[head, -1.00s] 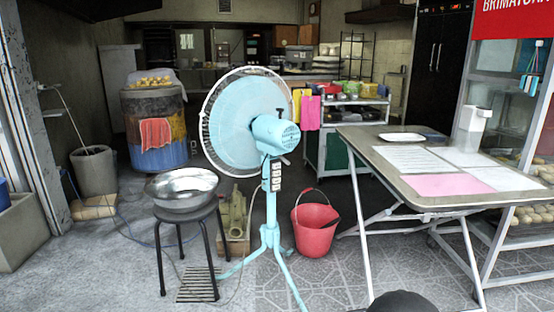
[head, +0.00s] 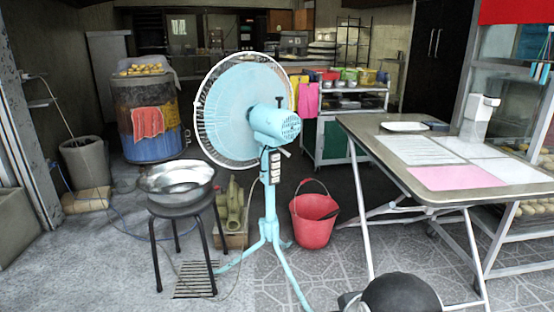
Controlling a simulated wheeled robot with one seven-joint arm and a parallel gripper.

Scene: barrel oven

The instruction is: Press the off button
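A light blue pedestal fan (head: 272,215) stands in the middle of the head view, seen from behind at an angle. Its round caged head (head: 240,110) faces away to the left. A dark control panel with several white buttons (head: 275,167) sits on the upper post, below the motor housing. The buttons are too small to tell which is the off button. At the bottom edge, a dark rounded part of my arm (head: 400,295) shows. My gripper is not in view.
A black stool (head: 181,214) with a metal bowl (head: 177,182) stands left of the fan. A red bucket (head: 313,220) stands just right of it. A folding table (head: 385,147) with papers fills the right side. Tiled floor in front is mostly open.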

